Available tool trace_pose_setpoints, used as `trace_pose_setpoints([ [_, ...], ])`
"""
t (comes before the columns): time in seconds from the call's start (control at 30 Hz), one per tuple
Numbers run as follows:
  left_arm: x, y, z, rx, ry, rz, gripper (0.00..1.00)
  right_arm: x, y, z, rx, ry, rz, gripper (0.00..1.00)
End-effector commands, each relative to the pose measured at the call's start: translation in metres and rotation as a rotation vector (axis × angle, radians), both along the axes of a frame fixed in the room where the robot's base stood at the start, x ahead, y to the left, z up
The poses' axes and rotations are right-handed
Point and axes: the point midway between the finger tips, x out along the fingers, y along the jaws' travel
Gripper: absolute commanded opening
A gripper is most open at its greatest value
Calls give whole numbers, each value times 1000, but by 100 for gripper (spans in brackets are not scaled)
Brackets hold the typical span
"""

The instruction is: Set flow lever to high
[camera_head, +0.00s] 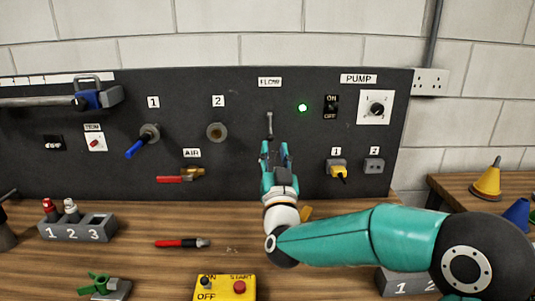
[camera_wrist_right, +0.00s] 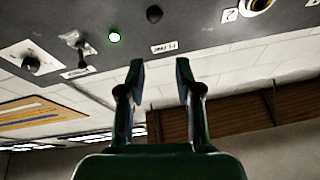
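The flow lever (camera_head: 269,124) is a small metal lever on the black panel, under the white FLOW label (camera_head: 270,82). In the wrist view its dark round knob (camera_wrist_right: 154,14) shows end-on, near the FLOW label (camera_wrist_right: 165,47). My right gripper (camera_head: 275,147) is just below the lever in the head view, pointing at the panel. In the wrist view its two fingers (camera_wrist_right: 160,72) are spread apart with nothing between them. The knob is above the fingertips in that picture, not between them. My left gripper is not in view.
A green lamp (camera_head: 303,107), an ON/OFF switch (camera_head: 331,106) and a pump dial (camera_head: 376,109) are right of the lever. A round port (camera_head: 217,132) is to the left. A yellow plug (camera_head: 337,170) sits lower right. A yellow start box (camera_head: 225,288) stands on the bench.

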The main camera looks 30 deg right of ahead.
Motion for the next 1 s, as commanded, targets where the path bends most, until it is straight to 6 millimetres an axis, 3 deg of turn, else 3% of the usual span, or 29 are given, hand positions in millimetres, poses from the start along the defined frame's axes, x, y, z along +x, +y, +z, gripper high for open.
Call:
trace_pose_setpoints([
  [0.03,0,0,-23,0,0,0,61,0,0,-23,0,-1,0,34],
  [0.27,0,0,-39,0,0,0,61,2,1,-38,0,-2,3,34],
  [0.47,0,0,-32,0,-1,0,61,16,-4,-30,1,-1,5,34],
  [1.0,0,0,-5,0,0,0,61,90,-43,3,0,0,9,34],
])
